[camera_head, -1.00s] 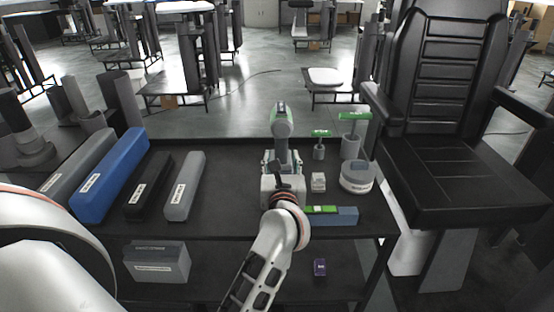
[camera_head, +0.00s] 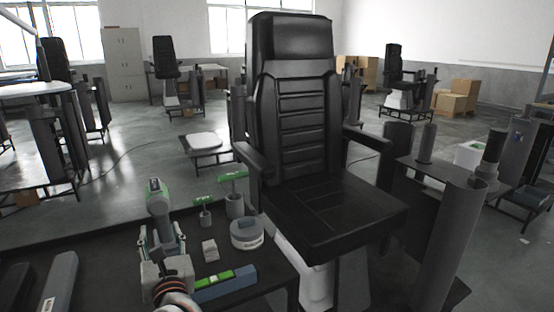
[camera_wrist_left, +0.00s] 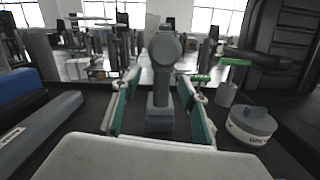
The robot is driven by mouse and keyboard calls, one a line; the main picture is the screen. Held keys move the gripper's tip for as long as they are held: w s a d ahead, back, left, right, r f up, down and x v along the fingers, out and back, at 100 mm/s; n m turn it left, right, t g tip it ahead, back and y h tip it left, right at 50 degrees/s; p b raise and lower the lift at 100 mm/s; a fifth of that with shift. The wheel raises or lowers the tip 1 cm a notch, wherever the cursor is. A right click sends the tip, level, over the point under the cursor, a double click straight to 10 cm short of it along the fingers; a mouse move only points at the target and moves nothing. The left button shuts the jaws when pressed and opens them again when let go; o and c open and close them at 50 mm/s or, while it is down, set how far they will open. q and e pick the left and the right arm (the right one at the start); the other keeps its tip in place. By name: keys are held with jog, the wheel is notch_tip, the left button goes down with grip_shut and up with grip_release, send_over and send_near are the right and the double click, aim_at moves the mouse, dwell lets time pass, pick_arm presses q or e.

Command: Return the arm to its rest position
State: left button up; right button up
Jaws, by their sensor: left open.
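My left gripper (camera_head: 163,243) is at the lower left of the head view, above the dark table (camera_head: 90,235). Its two fingers are apart and also show in the left wrist view (camera_wrist_left: 160,108). A grey and green power tool (camera_head: 158,205) stands upright just beyond the gripper. In the left wrist view the tool (camera_wrist_left: 163,80) shows between the open fingers, with gaps on both sides, so I see no grip on it. Most of my left arm is below the head view's edge. My right gripper is not in view.
Right of the gripper are a small light box (camera_head: 210,250), a round grey container (camera_head: 247,233), two green-topped posts (camera_head: 234,203) and a green and blue block (camera_head: 225,283). A black chair (camera_head: 305,150) stands close beyond the table's right side. Grey bars (camera_head: 60,285) lie left.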

pick_arm(q)
jog(key=s+d+r+m+t+h, duration=0.5)
jog(key=d+r+m+t+h, duration=0.25)
jog(key=m, duration=1.15)
jog(key=s+d+f+m+g+h, duration=0.35)
jog(key=d+f+m, duration=0.2)
jog(key=m, duration=0.35)
jog(key=s+d+f+m+g+h, duration=0.25)
jog(key=d+f+m+h, duration=0.2)
jog(key=f+m, duration=0.35)
jog(key=s+a+f+m+g+y, duration=0.2)
jog(key=s+a+f+m+g, duration=0.15)
jog(key=f, duration=0.25)
jog(key=s+a+f+m+g+y, duration=0.1)
jog(key=s+a+f+m+g, duration=0.1)
jog(key=f+m+g, duration=0.3)
jog(key=s+a+f+m+g+y, duration=0.1)
jog(key=s+a+f+m+y, duration=0.2)
jog(key=s+a, duration=0.4)
jog(key=s+a+f+g+y, duration=0.1)
jog(key=s+a+f+y, duration=0.3)
jog(key=a, duration=0.5)
jog(key=d+f+n+t+h, duration=0.3)
jog(key=d+f+h, duration=0.3)
jog(key=d+f, duration=0.7)
jog(key=w+d, duration=0.1)
jog(key=d, duration=0.2)
jog(key=shift+d+h, duration=0.3)
jog(key=shift+h, duration=0.05)
